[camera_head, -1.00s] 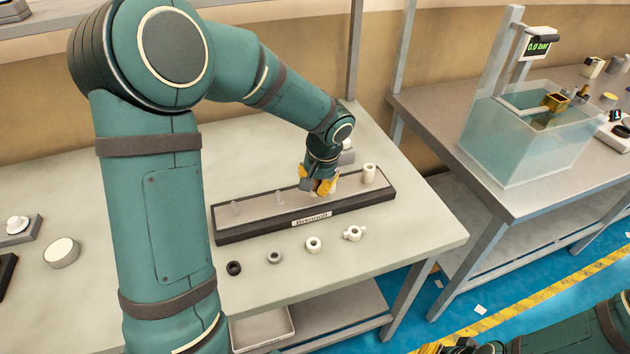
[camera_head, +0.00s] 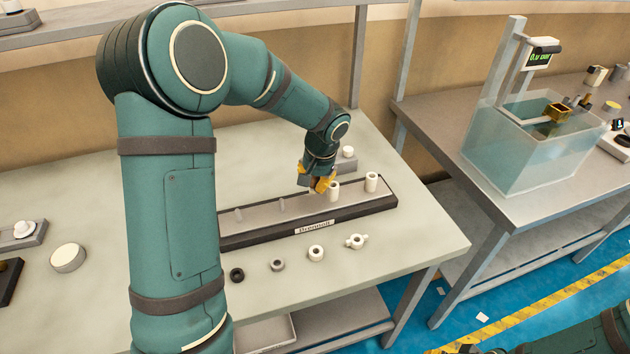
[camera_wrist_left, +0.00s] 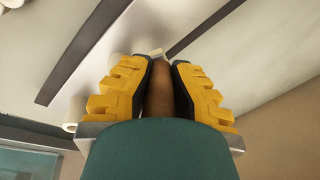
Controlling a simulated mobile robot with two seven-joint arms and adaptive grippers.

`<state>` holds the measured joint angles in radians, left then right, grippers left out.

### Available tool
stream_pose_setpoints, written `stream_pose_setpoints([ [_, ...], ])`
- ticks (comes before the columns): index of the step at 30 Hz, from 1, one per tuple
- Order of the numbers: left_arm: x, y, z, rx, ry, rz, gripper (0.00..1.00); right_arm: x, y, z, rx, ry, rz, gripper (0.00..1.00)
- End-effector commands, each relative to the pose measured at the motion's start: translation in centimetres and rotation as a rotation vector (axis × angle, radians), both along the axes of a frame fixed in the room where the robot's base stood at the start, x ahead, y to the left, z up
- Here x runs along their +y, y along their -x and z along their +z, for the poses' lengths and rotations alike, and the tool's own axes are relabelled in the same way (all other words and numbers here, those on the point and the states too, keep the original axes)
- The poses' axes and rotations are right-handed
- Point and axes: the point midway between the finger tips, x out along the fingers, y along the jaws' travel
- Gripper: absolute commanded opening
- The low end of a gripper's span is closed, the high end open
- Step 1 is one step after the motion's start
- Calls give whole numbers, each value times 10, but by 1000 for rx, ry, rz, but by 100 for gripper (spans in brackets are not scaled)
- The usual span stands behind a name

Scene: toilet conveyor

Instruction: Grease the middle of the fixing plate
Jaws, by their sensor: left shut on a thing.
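A long grey plate on a dark base (camera_head: 258,231), which looks like the fixing plate, lies on the table with thin pegs at its left and two white cylinders at its right. My left gripper (camera_head: 320,188), with yellow fingers, is over the plate just left of the nearer white cylinder (camera_head: 334,190). In the left wrist view the left gripper (camera_wrist_left: 164,72) is shut on a brown handle-like thing (camera_wrist_left: 158,95). A pale tip shows beyond it; I cannot tell whether it touches the plate. My right gripper (camera_head: 438,351) is barely in view at the bottom edge.
A water tank (camera_head: 520,150) stands on the right table.

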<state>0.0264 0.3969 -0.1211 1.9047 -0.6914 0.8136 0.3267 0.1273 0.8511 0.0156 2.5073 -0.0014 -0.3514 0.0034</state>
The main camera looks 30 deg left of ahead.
Motion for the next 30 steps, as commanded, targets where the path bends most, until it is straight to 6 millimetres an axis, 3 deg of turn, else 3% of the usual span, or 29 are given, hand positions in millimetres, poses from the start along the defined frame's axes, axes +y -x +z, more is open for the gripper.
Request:
stream_pose_setpoints([
  [22,-26,22,3,-1,0,-1,0,0,0,-11,0,0,0,27],
  [30,-23,19,5,1,0,1,0,0,0,-8,0,0,0,27],
])
